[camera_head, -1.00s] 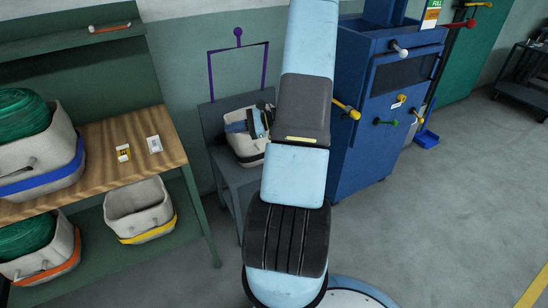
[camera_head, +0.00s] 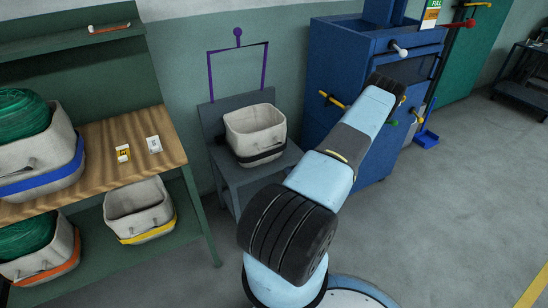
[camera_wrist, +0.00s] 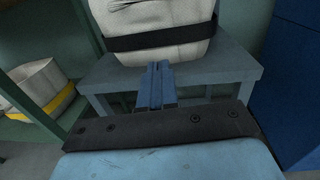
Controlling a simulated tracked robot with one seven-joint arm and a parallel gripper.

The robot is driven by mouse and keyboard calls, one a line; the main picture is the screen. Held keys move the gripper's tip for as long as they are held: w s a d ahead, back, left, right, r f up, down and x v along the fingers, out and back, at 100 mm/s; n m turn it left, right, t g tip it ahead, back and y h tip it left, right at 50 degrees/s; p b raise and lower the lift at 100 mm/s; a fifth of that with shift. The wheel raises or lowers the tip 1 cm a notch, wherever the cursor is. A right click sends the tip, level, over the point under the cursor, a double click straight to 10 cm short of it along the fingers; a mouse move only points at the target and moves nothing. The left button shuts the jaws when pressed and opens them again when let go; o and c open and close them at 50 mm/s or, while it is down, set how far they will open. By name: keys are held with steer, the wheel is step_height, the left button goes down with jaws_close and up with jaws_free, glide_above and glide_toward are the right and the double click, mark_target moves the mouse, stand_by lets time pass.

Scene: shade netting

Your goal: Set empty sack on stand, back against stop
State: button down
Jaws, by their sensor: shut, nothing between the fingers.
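An empty, open-topped white sack with a black band (camera_head: 256,134) stands upright on the grey-blue stand (camera_head: 262,172). Its back is close to the stand's upright back plate, but I cannot tell whether they touch. In the wrist view the sack (camera_wrist: 160,45) sits on the stand top (camera_wrist: 205,72). My gripper (camera_wrist: 156,70) is shut and empty, in front of the sack's lower front. In the head view my gripper is hidden and my arm reaches toward the right of the stand.
A blue cabinet (camera_head: 350,110) with yellow, green and white handles stands right of the stand. On the left a wooden-topped bench (camera_head: 120,150) holds a blue-banded sack with green netting (camera_head: 35,165). A yellow-banded empty sack (camera_head: 139,210) and an orange-banded one (camera_head: 45,258) are below.

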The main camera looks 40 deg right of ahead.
glide_toward(271, 152)
steer(key=shift+m+h, duration=0.3)
steer(key=w, duration=0.7)
steer(key=shift+d+f, duration=0.1)
steer(key=shift+d, duration=0.25)
steer(key=w, duration=0.3)
steer(key=shift+d, duration=0.35)
